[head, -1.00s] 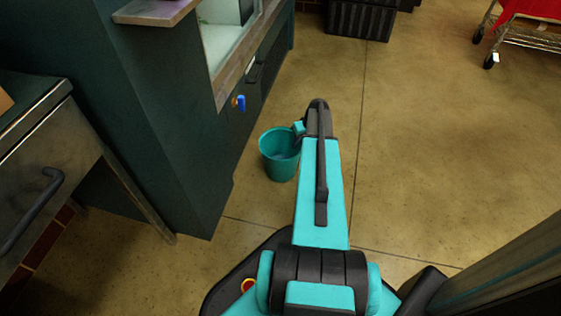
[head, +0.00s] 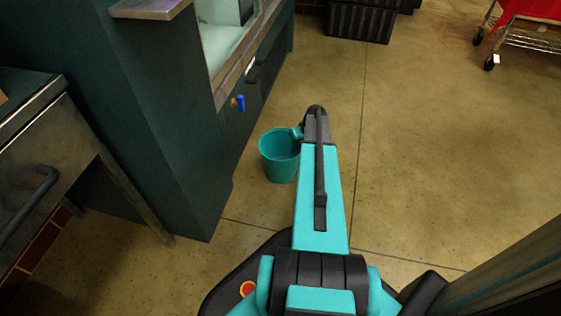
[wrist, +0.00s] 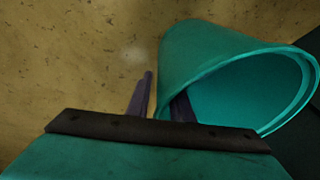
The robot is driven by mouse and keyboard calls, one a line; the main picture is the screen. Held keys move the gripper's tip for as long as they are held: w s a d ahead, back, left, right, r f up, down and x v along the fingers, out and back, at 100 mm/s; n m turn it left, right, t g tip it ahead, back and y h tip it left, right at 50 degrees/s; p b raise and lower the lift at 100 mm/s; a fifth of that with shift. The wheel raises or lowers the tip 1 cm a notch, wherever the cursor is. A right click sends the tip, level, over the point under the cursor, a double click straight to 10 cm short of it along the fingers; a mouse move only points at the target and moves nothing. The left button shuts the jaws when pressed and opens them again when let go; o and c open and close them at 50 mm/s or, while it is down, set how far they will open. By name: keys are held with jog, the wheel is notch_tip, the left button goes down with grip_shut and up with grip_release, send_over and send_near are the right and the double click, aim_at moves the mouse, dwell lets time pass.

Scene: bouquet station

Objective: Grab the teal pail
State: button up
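The teal pail (head: 279,157) stands upright on the floor beside the dark green cabinet in the head view. It fills the upper right of the wrist view (wrist: 205,62), its open mouth facing right. My gripper (wrist: 163,95) is at its rim. One dark finger is outside the wall and the other reaches inside the mouth, so the wall lies between them. A thin strip of floor shows between the outer finger and the wall, so the fingers look open.
The dark green cabinet (head: 165,120) rises just left of the pail, with a blue knob (head: 240,103) on its side. A metal counter (head: 45,150) stands at left. A black crate (head: 360,20) and a wheeled cart (head: 525,38) are farther back. Floor at right is clear.

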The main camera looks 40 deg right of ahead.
grip_shut()
dwell(1.2)
